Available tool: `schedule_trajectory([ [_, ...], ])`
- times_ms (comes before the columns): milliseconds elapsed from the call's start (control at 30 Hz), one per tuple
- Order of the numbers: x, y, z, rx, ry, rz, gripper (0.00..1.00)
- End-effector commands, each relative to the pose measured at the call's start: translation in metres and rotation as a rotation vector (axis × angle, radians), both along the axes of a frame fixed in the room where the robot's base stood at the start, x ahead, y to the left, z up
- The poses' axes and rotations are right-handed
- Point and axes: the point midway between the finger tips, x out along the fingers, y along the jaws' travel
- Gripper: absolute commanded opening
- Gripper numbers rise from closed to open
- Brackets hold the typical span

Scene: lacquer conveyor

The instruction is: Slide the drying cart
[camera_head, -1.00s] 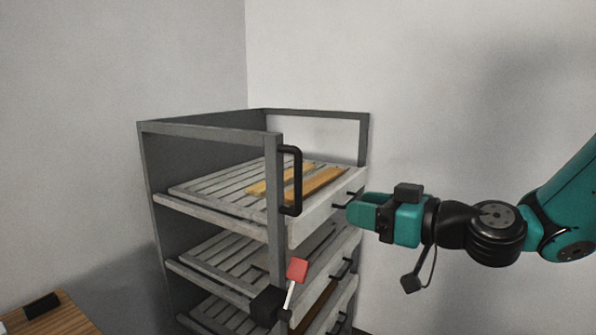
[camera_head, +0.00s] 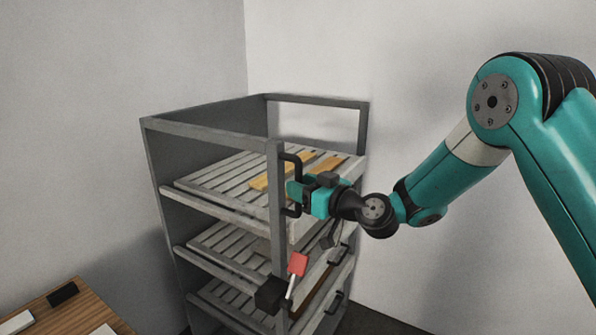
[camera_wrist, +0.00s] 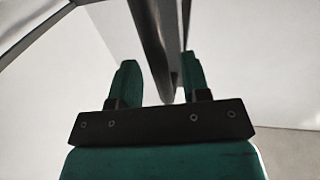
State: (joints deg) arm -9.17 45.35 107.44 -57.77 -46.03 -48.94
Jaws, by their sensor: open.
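The drying cart (camera_head: 210,134) is a grey metal frame with several slatted shelves, standing against the wall corner. A black vertical handle (camera_head: 291,157) is fixed to its near right post. My gripper (camera_head: 293,190) is at this handle, and part of the handle is hidden behind it. In the wrist view the two teal fingers of my gripper (camera_wrist: 159,85) are apart, with a dark bar (camera_wrist: 152,45) running between them. Contact between the fingers and the bar cannot be told. A lever with a red knob (camera_head: 298,264) sits low on the same post.
Wooden strips (camera_head: 275,179) lie on the top shelf. A wooden table (camera_head: 85,312) with a black item (camera_head: 62,294) stands at the lower left. A grey-white wall is behind the cart, and open floor shows at the lower right.

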Motion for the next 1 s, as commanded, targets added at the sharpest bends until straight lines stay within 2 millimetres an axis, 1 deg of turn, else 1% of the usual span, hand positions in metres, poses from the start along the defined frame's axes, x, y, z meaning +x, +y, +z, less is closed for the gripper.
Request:
schedule_trajectory([
  [33,0.003,0.005,0.003,0.001,0.001,0.002,0.43],
  [133,0.008,0.009,0.001,0.001,0.001,0.001,0.43],
  [433,0.010,0.010,-0.001,0.001,0.000,0.000,0.43],
  [467,0.010,0.010,-0.001,0.001,0.000,0.000,0.41],
  [500,0.010,0.010,-0.001,0.001,0.001,0.000,0.32],
  [567,0.010,0.010,-0.001,0.001,0.001,0.000,0.18],
  [600,0.010,0.010,-0.001,0.001,0.001,0.000,0.09],
  [633,0.010,0.010,0.000,0.001,0.001,0.000,0.02],
  [667,0.010,0.010,0.000,0.001,0.001,0.000,0.00],
  [867,0.009,0.011,-0.001,0.001,0.001,0.000,0.00],
  [1000,0.001,0.016,-0.002,0.001,0.001,0.002,0.00],
])
